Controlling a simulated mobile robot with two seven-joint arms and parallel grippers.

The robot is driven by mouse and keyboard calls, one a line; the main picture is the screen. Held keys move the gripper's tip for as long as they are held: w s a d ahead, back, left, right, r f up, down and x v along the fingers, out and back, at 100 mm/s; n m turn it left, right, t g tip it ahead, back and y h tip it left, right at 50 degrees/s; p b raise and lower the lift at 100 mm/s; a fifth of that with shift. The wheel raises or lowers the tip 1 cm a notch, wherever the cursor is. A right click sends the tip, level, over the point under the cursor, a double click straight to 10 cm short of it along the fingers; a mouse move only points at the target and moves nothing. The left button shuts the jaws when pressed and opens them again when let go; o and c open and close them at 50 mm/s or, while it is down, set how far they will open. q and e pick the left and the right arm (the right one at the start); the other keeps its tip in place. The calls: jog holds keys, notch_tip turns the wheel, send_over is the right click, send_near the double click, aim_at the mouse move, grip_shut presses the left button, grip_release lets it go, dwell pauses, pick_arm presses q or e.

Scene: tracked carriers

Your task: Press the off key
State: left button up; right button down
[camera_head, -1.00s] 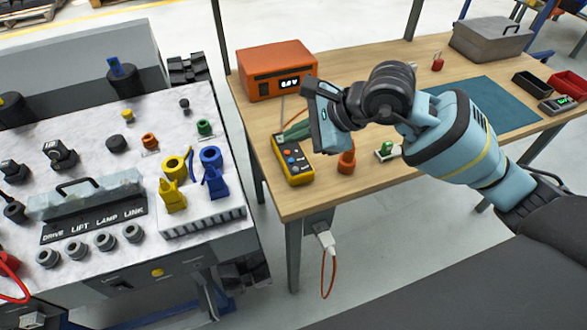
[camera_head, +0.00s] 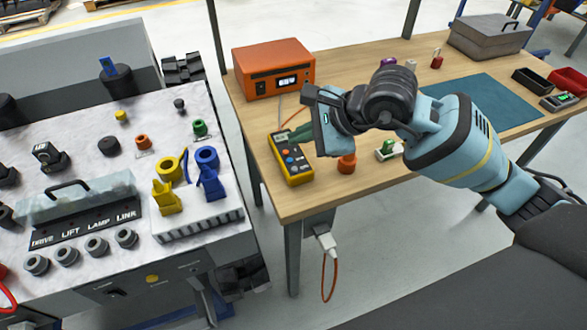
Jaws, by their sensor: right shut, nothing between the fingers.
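A yellow handheld meter (camera_head: 303,178) with a dark face and several small coloured buttons lies on the wooden bench (camera_head: 245,125), near its left edge. The labels on its buttons are too small to read, so I cannot tell which is the off key. My right gripper (camera_head: 284,138) reaches in from the right. My left gripper is not in view.
An orange box (camera_head: 300,58) with a lit display stands behind the meter. An orange cup-like piece (camera_head: 347,163) and a small white-and-green part (camera_head: 388,150) lie right of it. A console (camera_head: 75,130) with knobs and plugs fills the left, across a gap.

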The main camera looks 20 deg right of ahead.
aim_at(294, 169)
notch_tip(294, 169, down, 6)
jog(key=b, duration=0.3)
jog(key=shift+r, duration=0.2)
jog(key=shift+f, duration=0.15)
dwell(0.6)
dwell(0.9)
jog(key=shift+f, duration=0.1)
jog(key=shift+f+b, duration=0.35)
jog(key=shift+b, duration=0.1)
